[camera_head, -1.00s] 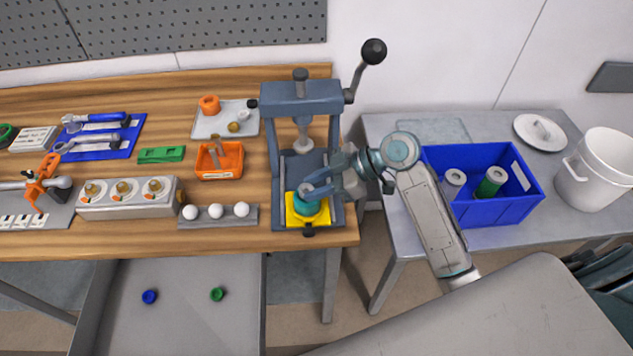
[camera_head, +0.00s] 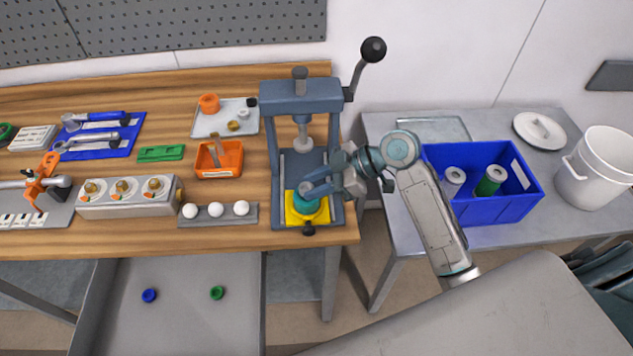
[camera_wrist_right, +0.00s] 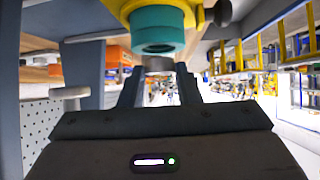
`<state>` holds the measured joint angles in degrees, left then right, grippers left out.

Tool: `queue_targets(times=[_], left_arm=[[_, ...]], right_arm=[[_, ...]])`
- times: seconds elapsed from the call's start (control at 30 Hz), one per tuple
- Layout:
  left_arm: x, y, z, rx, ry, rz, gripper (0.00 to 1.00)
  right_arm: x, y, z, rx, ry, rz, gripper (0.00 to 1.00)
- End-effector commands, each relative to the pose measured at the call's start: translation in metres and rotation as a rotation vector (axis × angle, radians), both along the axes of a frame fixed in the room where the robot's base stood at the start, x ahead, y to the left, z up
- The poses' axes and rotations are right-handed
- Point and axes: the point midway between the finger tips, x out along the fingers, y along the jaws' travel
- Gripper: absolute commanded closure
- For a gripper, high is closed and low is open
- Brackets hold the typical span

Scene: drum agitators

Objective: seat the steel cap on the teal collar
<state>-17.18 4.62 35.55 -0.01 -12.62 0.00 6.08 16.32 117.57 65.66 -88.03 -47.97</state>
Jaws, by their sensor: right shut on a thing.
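The teal collar (camera_head: 309,206) stands on a yellow block (camera_head: 293,214) at the foot of the grey press (camera_head: 273,160). My right gripper (camera_head: 309,188) reaches in from the right, its fingertips just over the collar. It is shut on the small grey steel cap (camera_head: 305,187), which the fingers partly hide. The right wrist view shows the collar (camera_wrist_right: 158,30) upside down, with the cap (camera_wrist_right: 158,63) between the fingertips (camera_wrist_right: 158,72) right against or very near its open end. I cannot tell whether they touch. My left gripper is not in view.
The press ram (camera_head: 302,135) hangs behind the gripper, between the posts. A rail with white balls (camera_head: 216,212) lies left of the press. A blue bin (camera_head: 500,209) with cylinders stands on the right table, beside my right arm. A white bucket (camera_head: 597,170) is farther right.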

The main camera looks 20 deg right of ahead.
Motion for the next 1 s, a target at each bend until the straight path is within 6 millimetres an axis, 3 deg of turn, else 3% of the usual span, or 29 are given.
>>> queue_targets(times=[0.33, 1.0], left_arm=[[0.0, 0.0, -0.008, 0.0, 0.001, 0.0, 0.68], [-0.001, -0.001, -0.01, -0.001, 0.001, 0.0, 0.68]], right_arm=[[0.0, 0.0, -0.011, 0.0, 0.0, 0.0, 0.94], [0.0, 0.0, -0.014, 0.0, 0.0, 0.0, 0.94]])
